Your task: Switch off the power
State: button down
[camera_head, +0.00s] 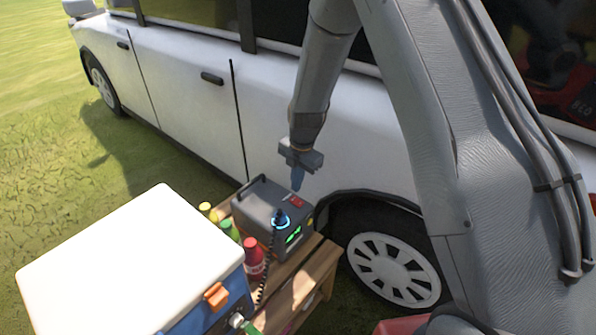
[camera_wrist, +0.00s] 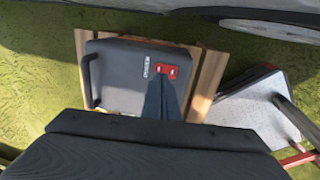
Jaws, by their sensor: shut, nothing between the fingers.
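A dark grey power box (camera_head: 262,212) with a carry handle stands on a wooden bench beside the white car. Its front has a lit green display (camera_head: 294,235) and a plug with a blue glowing ring (camera_head: 281,221). A red switch (camera_head: 297,202) sits on its top; in the wrist view the red switch (camera_wrist: 167,71) lies just beyond my fingertips. My gripper (camera_head: 297,182) points down, shut and empty, above the box near the switch. In the wrist view my gripper (camera_wrist: 161,88) partly covers the box top (camera_wrist: 125,80). I cannot tell whether the fingertips touch the switch.
A cooler with a white lid (camera_head: 130,255) stands at the front left. Several bottles, including a red one (camera_head: 253,258), stand between it and the box. The wooden bench (camera_head: 305,275) is bare at its right end. The white car (camera_head: 190,90) stands close behind.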

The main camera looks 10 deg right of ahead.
aim_at(298, 201)
jog(key=shift+w+a+f, duration=0.1)
jog(key=shift+f, duration=1)
jog(key=shift+w+a+f, duration=0.1)
jog(key=shift+f, duration=0.95)
jog(key=shift+f, duration=0.1)
jog(key=shift+f, duration=0.15)
jog(key=shift+s, duration=0.1)
jog(key=shift+s+d, duration=0.45)
jog(key=shift+d, duration=0.15)
jog(key=shift+r, duration=0.2)
notch_tip(298, 201, up, 14)
jog(key=s+d+p, duration=0.1)
jog(key=shift+p, duration=0.3)
